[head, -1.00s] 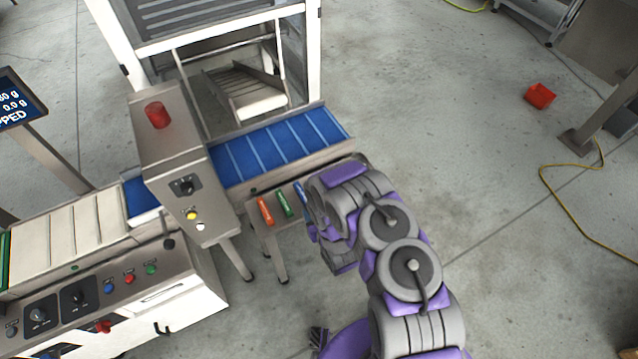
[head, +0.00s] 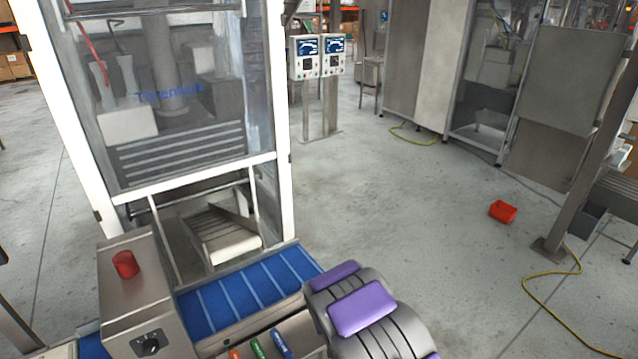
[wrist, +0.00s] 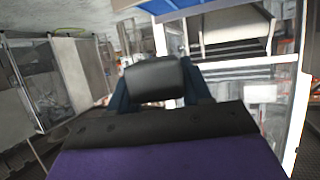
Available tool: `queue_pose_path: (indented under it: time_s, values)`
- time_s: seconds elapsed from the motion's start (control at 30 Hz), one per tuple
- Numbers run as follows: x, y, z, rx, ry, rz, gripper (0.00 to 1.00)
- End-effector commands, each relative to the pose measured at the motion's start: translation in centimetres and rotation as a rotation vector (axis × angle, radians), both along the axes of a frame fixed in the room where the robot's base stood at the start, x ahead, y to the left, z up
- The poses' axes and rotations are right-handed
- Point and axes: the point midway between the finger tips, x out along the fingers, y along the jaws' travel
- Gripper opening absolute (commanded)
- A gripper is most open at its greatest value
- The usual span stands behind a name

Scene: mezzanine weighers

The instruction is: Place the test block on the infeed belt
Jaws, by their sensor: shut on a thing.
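A slatted blue belt (head: 250,292), which looks like the infeed belt, runs past the tall white-framed machine in the head view. Nothing lies on its visible part. My gripper (wrist: 157,76) shows in the wrist view, its two dark blue fingers shut on a dark grey block (wrist: 155,84) with rounded edges. I cannot tell for sure that this is the test block. My gripper is out of sight in the head view, where only part of my arm shows at the lower right, beside the belt's near end.
Orange, green and blue sticks (head: 258,349) lie on a small stand before the belt. A steel control box (head: 135,290) with a red lamp rises over the belt's left part. A red bin (head: 502,211) and yellow cable (head: 550,310) lie on the floor at right. Open floor lies between.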

Motion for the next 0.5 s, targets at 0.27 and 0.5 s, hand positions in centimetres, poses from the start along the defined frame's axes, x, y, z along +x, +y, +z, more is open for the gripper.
queue_pose_path:
  time_s: [0.27, 0.5]
  values:
    - [1.7, -4.9, 7.2, -0.003, -0.007, -0.106, 0.18]
    - [1.7, -9.1, 12.9, -0.004, -0.012, -0.202, 0.18]
